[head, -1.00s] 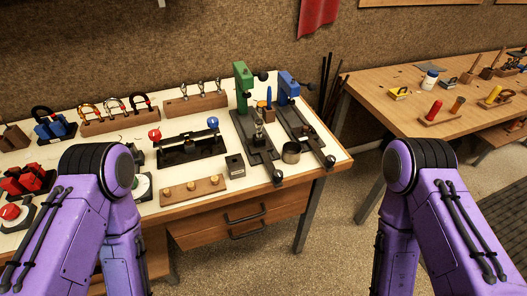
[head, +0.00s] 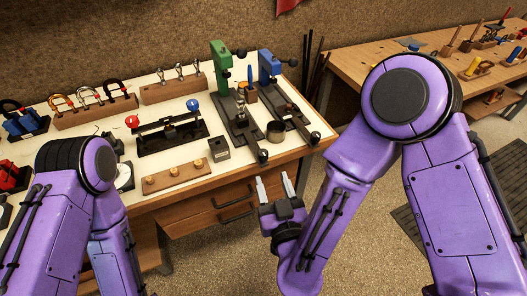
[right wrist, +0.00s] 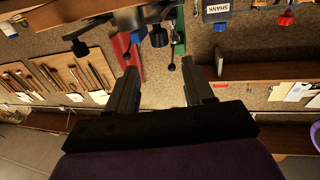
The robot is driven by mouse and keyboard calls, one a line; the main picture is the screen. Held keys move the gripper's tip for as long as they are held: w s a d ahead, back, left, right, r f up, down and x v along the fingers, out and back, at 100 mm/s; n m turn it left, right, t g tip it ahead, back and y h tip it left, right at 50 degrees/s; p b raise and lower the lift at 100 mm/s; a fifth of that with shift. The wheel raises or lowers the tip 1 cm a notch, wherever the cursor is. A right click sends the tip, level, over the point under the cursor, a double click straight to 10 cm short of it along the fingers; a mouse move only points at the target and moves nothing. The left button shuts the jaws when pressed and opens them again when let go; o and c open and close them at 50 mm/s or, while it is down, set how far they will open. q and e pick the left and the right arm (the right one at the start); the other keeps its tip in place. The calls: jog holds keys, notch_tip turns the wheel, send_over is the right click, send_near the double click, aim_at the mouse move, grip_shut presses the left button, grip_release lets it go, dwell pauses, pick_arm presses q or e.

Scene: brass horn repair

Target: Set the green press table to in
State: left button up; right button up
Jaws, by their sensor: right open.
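The green press (head: 221,66) stands on the white-topped bench in the head view. Its dark table and base (head: 243,132) stretch toward the bench's front edge and end in a round black knob (head: 262,156). A small metallic piece sits on it below the press head. How far in or out the table is set, I cannot tell. My right gripper (head: 274,184) is open and empty, in front of the bench edge and apart from the knob. Its two fingers also show in the right wrist view (right wrist: 160,92). My left arm is in the head view, but its gripper is hidden.
The blue press (head: 270,66) stands close right of the green one, with a metal cup (head: 275,131) between their front parts. A small grey block (head: 219,148) and a wooden peg strip (head: 175,177) lie to the left. Open floor separates the second bench (head: 370,75).

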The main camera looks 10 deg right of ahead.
aim_at(264, 154)
jog(key=w+p, duration=0.1)
jog(key=w, duration=0.2)
jog(key=w+p, duration=0.1)
jog(key=w, duration=0.2)
jog(key=w+a+p, duration=0.1)
jog(key=w, duration=0.2)
jog(key=shift+w, duration=0.3)
jog(key=shift+w+a, duration=0.15)
jog(key=shift+w, duration=0.2)
grip_shut()
